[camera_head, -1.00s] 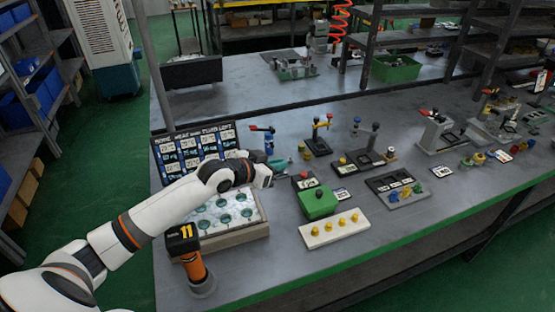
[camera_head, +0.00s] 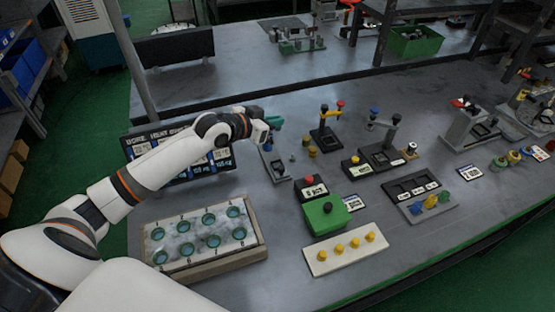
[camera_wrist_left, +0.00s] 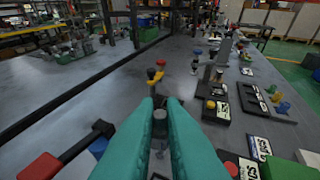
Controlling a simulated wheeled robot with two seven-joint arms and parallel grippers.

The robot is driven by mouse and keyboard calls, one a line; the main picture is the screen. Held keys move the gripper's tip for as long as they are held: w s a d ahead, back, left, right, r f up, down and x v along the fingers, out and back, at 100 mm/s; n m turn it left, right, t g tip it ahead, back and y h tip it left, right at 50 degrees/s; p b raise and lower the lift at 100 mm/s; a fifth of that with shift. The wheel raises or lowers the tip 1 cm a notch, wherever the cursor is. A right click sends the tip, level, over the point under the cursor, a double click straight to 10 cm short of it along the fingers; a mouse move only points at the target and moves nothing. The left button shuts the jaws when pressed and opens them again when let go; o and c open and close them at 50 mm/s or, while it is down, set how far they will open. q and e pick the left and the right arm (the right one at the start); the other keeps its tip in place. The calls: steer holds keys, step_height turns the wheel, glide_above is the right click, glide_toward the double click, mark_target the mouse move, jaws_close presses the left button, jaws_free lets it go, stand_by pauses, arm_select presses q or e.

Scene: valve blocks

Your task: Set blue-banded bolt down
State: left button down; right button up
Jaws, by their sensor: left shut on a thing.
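My left gripper (camera_head: 270,124) hangs over the bench near a grey fixture (camera_head: 277,165). In the left wrist view its teal fingers (camera_wrist_left: 160,112) are shut around a small grey bolt-like piece (camera_wrist_left: 160,120), which shows between them. I cannot make out a blue band on it, and its lower end is hidden. In the head view the fingers and wrist hide the held piece. I cannot tell whether it touches the fixture. My right gripper is not in view.
A tray of round teal pockets (camera_head: 181,227) lies front left. A label board (camera_head: 225,160) is behind my arm. A yellow-post clamp (camera_head: 324,125), a green box (camera_head: 326,215) and a plate with yellow knobs (camera_head: 318,262) stand to the right.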

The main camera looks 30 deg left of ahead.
arm_select(q)
steer(key=f, duration=0.1)
steer(key=b, duration=0.5)
glide_above(274, 168)
step_height(274, 168, down, 4)
steer(key=f, duration=0.7)
steer(key=shift+w+a, duration=0.15)
steer(key=shift+w, duration=0.2)
step_height(274, 168, down, 3)
steer(key=shift+f, duration=0.25)
steer(key=c, duration=1.8)
jaws_free()
